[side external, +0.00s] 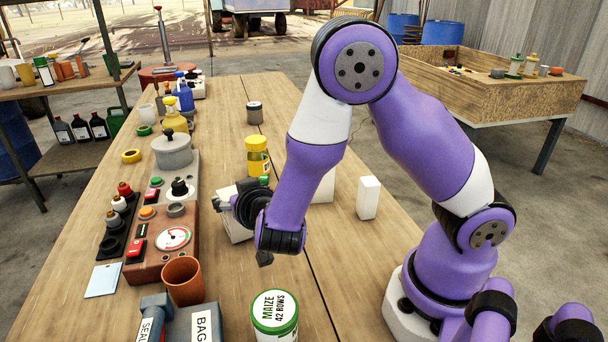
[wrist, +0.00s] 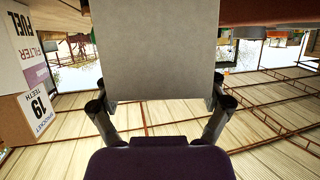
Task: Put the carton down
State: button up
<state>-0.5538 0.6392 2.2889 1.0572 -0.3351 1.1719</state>
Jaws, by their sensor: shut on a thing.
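A plain pale grey carton (wrist: 165,55) fills the upper middle of the wrist view and runs out of the top of the frame. My gripper (wrist: 162,98) is shut on it, with a finger on each side. In the side external view my gripper (side external: 248,206) is low over the middle of the table, partly hidden by my own wrist. White box faces (side external: 238,228) show beside and behind it; I cannot tell which belong to the held carton. Whether the carton touches the table is hidden.
A maize tin (side external: 274,315) and brown cup (side external: 182,281) stand in front. A gauge box (side external: 160,245) is left. Labelled boxes (wrist: 35,110) show in the wrist view.

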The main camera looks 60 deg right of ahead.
jog(key=r, duration=0.4)
jog(key=shift+s+a, duration=0.1)
jog(key=shift+a, duration=0.2)
jog(key=s+a+r, duration=0.5)
jog(key=a+r, duration=0.2)
jog(key=a, duration=0.2)
notch_tip(320, 180, up, 10)
jog(key=w+d+f+m+h, duration=0.1)
jog(key=w+d, duration=0.4)
jog(key=d, duration=0.5)
jog(key=w+d+f+m+h, duration=0.1)
jog(key=w+d, duration=0.4)
jog(key=d, duration=0.5)
jog(key=s+d+r+g, duration=0.1)
jog(key=s+d, duration=0.2)
jog(key=d, duration=0.8)
jog(key=s+d+r+g, duration=0.1)
jog(key=s+d, duration=0.3)
jog(key=d, duration=0.7)
jog(key=shift+m+h, duration=0.3)
jog(key=shift+m, duration=0.1)
jog(key=f, duration=2.1)
jog(key=shift+w+f, duration=0.2)
jog(key=shift+w, duration=0.1)
